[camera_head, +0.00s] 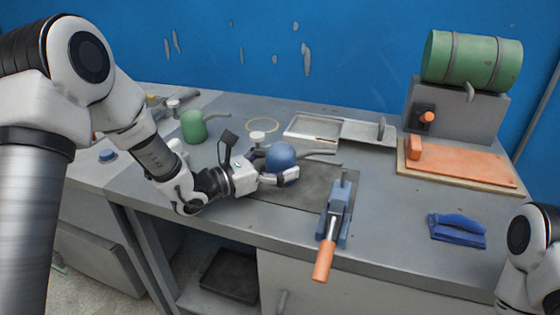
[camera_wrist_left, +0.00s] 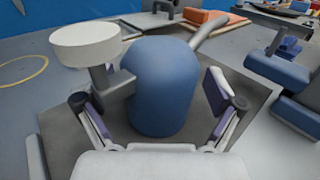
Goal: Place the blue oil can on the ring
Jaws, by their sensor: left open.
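The blue oil can (camera_head: 281,158) stands upright on the dark mat (camera_head: 315,192), its spout pointing right. In the left wrist view the can (camera_wrist_left: 160,88) sits between the fingers, with its pale round cap (camera_wrist_left: 85,44) at the left. My left gripper (camera_head: 284,178) is open around the near side of the can; in the wrist view its fingers (camera_wrist_left: 160,118) show gaps to the can's body. The ring (camera_head: 263,125) is a thin yellow circle lying flat on the bench behind the can. Part of it shows in the wrist view (camera_wrist_left: 22,72). My right gripper is out of view.
A green oil can (camera_head: 194,127) stands left of the ring. A metal tray (camera_head: 312,129) lies behind the blue can. A blue clamp with an orange handle (camera_head: 335,215) is to the right. A blue object (camera_head: 457,229) and an orange panel (camera_head: 462,165) lie farther right.

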